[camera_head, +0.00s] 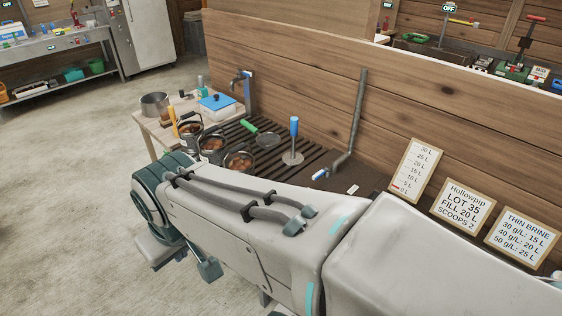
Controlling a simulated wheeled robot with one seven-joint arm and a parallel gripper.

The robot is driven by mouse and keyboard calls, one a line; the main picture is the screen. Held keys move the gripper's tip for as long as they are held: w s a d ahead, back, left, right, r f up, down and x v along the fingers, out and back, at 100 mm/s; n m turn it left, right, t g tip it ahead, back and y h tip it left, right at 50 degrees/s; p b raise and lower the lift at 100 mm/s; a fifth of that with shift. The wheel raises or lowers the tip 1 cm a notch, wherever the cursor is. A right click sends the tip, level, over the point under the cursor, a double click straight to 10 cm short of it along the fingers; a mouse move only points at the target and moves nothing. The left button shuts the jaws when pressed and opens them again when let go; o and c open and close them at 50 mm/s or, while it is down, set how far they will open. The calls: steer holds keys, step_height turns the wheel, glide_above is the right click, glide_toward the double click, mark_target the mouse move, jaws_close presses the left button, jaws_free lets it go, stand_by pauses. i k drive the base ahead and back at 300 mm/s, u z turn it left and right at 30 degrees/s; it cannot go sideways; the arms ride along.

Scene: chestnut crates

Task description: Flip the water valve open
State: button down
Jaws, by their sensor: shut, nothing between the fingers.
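A grey pipe (358,112) runs down the wooden wall and bends at the bottom into a spout over the dark slatted bench. A small part with a blue tip (320,174) sits at the low end of this pipe; it looks like a lever, but its setting is too small to tell. A second tap (238,80) with a blue strip stands at the back left of the bench. My arm fills the foreground and hides the bench's front edge. My gripper's fingers do not show.
Signs (461,207) lean at right. Open floor (70,170) lies left.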

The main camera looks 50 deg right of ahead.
mark_target(328, 167)
steer(key=z, duration=0.15)
steer(key=i, duration=0.7)
steer(key=z, duration=0.95)
steer(key=i, duration=0.35)
steer(key=z, duration=0.35)
